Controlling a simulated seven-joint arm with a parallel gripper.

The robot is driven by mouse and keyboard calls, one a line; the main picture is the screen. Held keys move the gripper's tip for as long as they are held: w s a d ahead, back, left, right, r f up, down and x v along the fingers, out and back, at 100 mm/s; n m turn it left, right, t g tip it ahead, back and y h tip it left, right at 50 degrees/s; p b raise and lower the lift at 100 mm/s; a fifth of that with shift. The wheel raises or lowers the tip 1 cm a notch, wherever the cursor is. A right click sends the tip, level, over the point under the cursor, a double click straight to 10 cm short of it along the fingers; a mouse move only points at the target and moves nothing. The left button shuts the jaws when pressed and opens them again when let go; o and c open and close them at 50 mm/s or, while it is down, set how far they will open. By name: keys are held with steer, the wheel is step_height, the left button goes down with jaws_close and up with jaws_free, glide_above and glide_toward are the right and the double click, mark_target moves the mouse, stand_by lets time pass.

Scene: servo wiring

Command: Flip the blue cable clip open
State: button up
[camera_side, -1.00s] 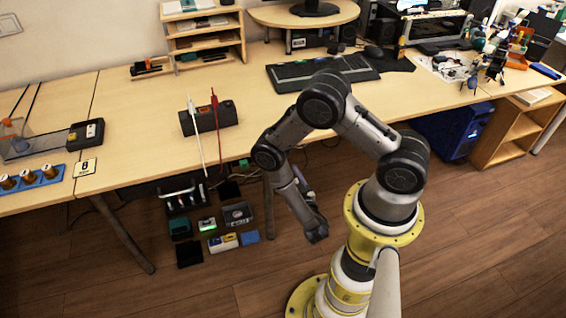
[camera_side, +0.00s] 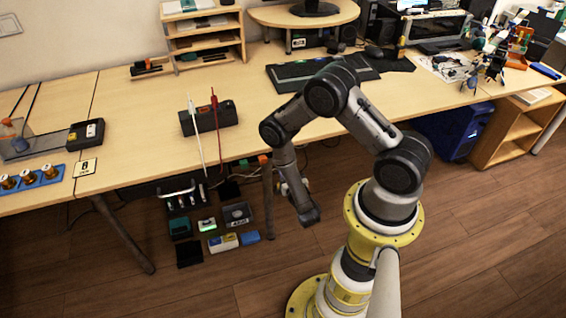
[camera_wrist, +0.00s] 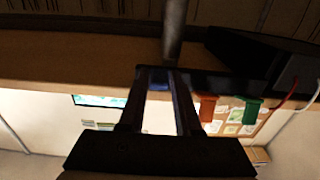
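A small blue patch, which looks like the blue cable clip (camera_wrist: 158,82), shows between the finger ends in the wrist view, at the underside of the table edge. Its flap cannot be made out. My gripper (camera_wrist: 162,75) points up at the edge from below, its two dark fingers apart with a gap between them. I cannot tell whether they touch the clip. In the side view my gripper (camera_side: 282,182) is below the table's front edge, partly hidden by my arm. The blue clip is not distinguishable there.
An orange clip (camera_wrist: 207,108) and a green clip (camera_wrist: 248,111) hang at the edge beside the fingers. A dark box (camera_wrist: 262,58) with red and white leads sits above them. A table leg (camera_side: 268,205) stands just left of my gripper. Open floor lies to the right.

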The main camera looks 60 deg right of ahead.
jaws_close()
steer(key=shift+r, duration=0.15)
steer(key=g+y, duration=0.1)
steer(key=r+g+y, duration=0.1)
steer(key=g+y, duration=0.1)
steer(key=shift+s+a+r, duration=0.1)
steer(key=shift+s+a, duration=0.1)
step_height(320, 180, up, 2)
steer(key=g+y, duration=0.4)
steer(key=shift+r+g+y, duration=0.1)
steer(key=shift+g+y, duration=0.3)
steer(key=shift+w+d+r+g+y, duration=0.1)
steer(key=shift+r+g+y, duration=0.25)
steer(key=shift+g+y, duration=0.65)
